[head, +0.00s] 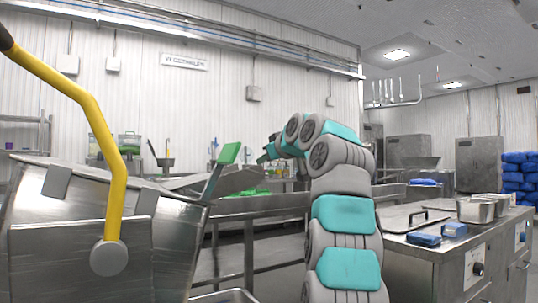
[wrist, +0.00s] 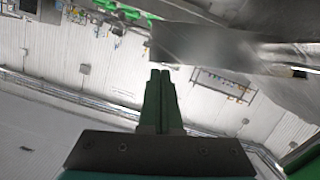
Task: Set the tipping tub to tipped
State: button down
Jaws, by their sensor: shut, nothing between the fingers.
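A large steel tub (head: 175,240), which I take for the tipping tub, fills the lower left of the head view. A yellow lever (head: 115,160) with a black end rises from a round grey pivot on its side and leans up to the left. I cannot tell from this view whether the tub is tilted. My gripper (wrist: 160,72) shows in the wrist view with its dark green fingers together and nothing between them. A steel surface (wrist: 205,45) is just beyond the fingertips; contact is unclear. In the head view my arm reaches away beyond the tub's right side, and the fingers are not clear.
A green-ended steel lever (head: 229,153) stands at the tub's right edge. A steel counter (head: 430,262) on the right bears blue packs (head: 424,239) and steel pans (head: 476,211). Steel rails (head: 265,205) run behind my arm. Blue sacks (head: 518,175) are stacked at the far right.

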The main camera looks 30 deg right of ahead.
jog(key=w+d+f+b, duration=0.1)
jog(key=w+f, duration=0.4)
jog(key=shift+d+b, duration=0.15)
jog(key=shift+b, duration=0.25)
jog(key=shift+w+f, duration=0.1)
